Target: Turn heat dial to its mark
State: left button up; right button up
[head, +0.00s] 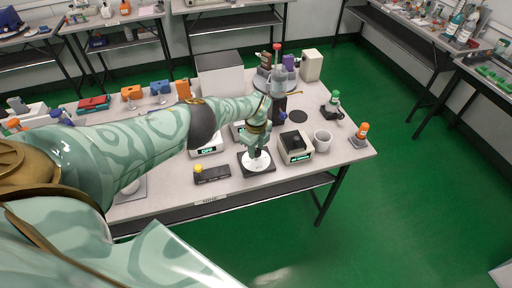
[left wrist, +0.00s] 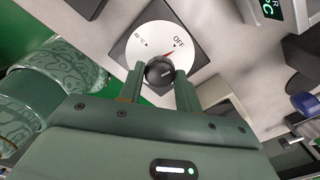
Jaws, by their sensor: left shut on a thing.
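The heat dial has a white round face (left wrist: 142,46) on a dark square base, with a black knob (left wrist: 159,71) in its middle. The face carries an "OFF" mark and a "40 °C" mark, and a red pointer lies near OFF. In the head view the dial (head: 257,165) sits at the table's front edge. My left gripper (left wrist: 158,75) is shut on the knob, one finger on each side. In the head view the left gripper (head: 256,149) points down over the dial and hides most of the knob. My right gripper is in neither view.
A box with a green display (head: 295,147) and a white mug (head: 322,140) stand close right of the dial. A black box with a yellow button (head: 212,174) lies to the left. An orange-capped bottle (head: 361,132) stands at the right corner. A stand rises behind my gripper.

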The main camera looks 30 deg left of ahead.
aim_at(256, 151)
pick_arm(q)
jog(key=shift+w+r+n, duration=0.1)
jog(key=shift+n, duration=1)
jog(key=o, duration=1)
notch_tip(256, 151, up, 16)
jog(key=p, duration=1.3)
jog(key=shift+p, duration=0.3)
